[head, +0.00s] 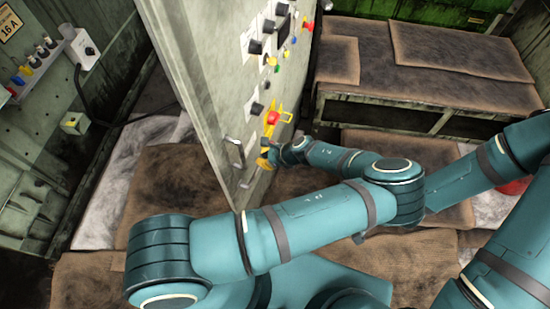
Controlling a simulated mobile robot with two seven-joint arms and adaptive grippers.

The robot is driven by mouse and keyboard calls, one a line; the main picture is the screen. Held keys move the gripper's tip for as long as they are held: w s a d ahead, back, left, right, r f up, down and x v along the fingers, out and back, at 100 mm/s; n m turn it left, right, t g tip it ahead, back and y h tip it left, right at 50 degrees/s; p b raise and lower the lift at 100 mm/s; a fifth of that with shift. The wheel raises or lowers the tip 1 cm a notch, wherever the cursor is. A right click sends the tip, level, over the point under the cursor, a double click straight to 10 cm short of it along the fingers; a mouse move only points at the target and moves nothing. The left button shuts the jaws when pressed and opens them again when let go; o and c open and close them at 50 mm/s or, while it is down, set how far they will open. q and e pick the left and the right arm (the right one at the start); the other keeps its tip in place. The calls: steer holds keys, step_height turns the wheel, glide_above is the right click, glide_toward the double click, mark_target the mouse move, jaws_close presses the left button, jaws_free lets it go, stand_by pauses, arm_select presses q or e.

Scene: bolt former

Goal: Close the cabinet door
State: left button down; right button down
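My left gripper (266,158) is close beside the lower part of this side, at the end of my bent teal arm. It is small and partly hidden, so I cannot tell whether it touches the panel or how far its fingers are apart. My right gripper is not in view.
A low bench (440,93) with brown matting stands at the back right. Brown mats (160,178) and pale sheets cover the floor. A green wall with a white socket box (83,48) and a black cable is at left.

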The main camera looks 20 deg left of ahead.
arm_select(q)
steer(key=shift+a, duration=1.2)
